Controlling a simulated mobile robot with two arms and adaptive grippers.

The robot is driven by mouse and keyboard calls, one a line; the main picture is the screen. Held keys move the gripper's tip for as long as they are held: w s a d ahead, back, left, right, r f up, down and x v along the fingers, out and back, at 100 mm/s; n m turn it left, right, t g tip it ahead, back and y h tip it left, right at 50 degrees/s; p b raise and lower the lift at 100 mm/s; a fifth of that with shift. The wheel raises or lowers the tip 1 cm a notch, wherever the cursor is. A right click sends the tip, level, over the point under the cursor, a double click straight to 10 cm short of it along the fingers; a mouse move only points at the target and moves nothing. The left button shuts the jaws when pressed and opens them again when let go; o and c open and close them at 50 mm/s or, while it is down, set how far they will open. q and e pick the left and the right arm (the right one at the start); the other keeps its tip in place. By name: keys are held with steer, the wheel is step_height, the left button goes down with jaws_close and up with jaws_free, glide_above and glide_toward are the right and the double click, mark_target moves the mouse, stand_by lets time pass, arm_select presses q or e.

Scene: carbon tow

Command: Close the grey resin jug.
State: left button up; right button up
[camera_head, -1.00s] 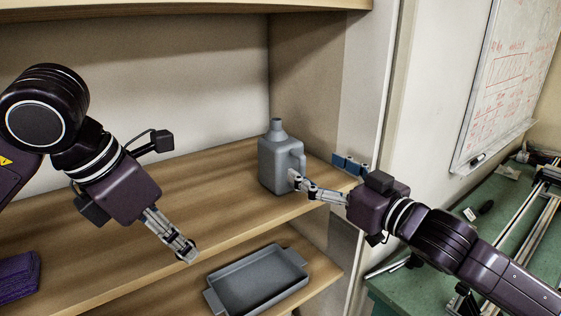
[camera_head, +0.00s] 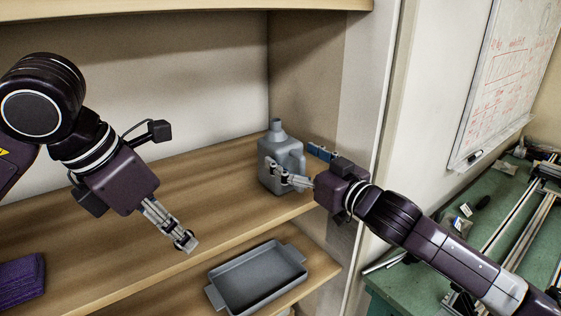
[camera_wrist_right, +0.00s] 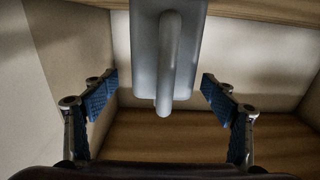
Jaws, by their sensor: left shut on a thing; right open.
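The grey resin jug (camera_head: 270,150) stands upright on the wooden shelf, its neck bare at the top. My right gripper (camera_head: 278,177) is open in front of the jug. In the right wrist view, the fingers of my right gripper (camera_wrist_right: 160,82) are spread on both sides of the jug's handle (camera_wrist_right: 168,60), with gaps on each side. My left gripper (camera_head: 187,242) is shut on a small grey piece, perhaps the cap, in front of the shelf's front edge, left of the jug. The fingers hide most of that piece.
A grey tray (camera_head: 258,277) lies on the lower shelf (camera_head: 190,301). Purple cloth (camera_head: 20,280) is at the left.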

mark_target(290, 153)
arm_select(q)
step_height(290, 153, up, 2)
steer(key=shift+p, duration=0.85)
arm_select(e)
steer(key=x, duration=0.3)
steer(key=shift+w+a+r, duration=0.1)
steer(key=shift+a+r, duration=0.15)
steer(key=shift+a, duration=0.1)
arm_select(q)
steer(key=shift+r, duration=0.1)
arm_select(e)
steer(key=shift+w+a+f, duration=0.2)
steer(key=shift+w+a, duration=0.15)
steer(key=shift+w, duration=0.15)
steer(key=shift+d, duration=0.1)
steer(key=c, duration=1.7)
steer(key=shift+r, duration=0.15)
steer(key=shift+c, duration=0.4)
steer(key=shift+r, duration=0.1)
